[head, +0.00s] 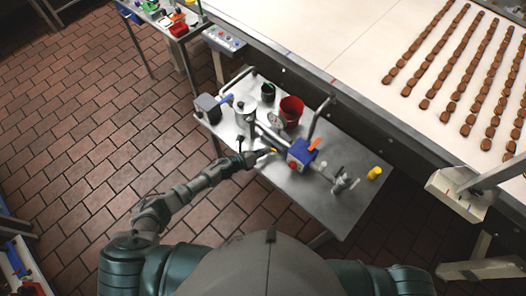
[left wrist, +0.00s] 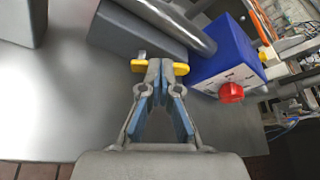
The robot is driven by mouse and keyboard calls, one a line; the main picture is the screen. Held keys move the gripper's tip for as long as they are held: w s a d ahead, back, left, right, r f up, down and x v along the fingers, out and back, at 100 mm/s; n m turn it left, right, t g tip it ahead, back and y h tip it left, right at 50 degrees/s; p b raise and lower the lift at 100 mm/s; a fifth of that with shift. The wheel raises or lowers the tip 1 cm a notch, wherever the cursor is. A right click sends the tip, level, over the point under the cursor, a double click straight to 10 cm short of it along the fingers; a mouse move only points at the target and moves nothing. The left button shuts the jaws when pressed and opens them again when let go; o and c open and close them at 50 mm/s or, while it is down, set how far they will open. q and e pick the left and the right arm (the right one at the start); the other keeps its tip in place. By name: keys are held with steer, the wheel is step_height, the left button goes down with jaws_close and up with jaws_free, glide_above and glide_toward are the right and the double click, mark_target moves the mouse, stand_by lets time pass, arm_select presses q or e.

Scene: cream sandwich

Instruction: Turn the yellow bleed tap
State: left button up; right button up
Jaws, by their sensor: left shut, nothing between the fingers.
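The yellow bleed tap (left wrist: 182,69) shows in the left wrist view as a short bar sticking out on both sides of my fingertips. Its middle is hidden behind them. In the head view it is a small yellow bit (head: 274,150) at the pipework on the steel table. My left gripper (left wrist: 160,64) is shut with nothing between its fingers. Its tips are right at the tap's middle; whether they touch it, I cannot tell. In the head view the left gripper (head: 262,155) reaches over the table's near edge. My right gripper is not in view.
A blue box (head: 300,152) with a red knob (left wrist: 231,92) stands just right of the tap. A red bucket (head: 291,109) and a dark cup (head: 268,92) stand behind. A yellow object (head: 375,173) is at the right. The steel table (head: 325,205) is bare near its front.

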arm_select(q)
steer(key=o, duration=0.8)
steer(key=shift+w+d+r, duration=0.2)
steer(key=shift+w+d, duration=0.1)
steer(key=shift+d, duration=0.05)
steer(key=o, duration=0.7)
steer(key=shift+w+d+f, duration=0.25)
steer(key=shift+w+f, duration=0.05)
steer(key=shift+d, duration=0.1)
steer(key=shift+s, duration=0.2)
steer(key=v, duration=1.1)
steer(key=shift+s+a, duration=0.2)
steer(key=shift+r, duration=0.1)
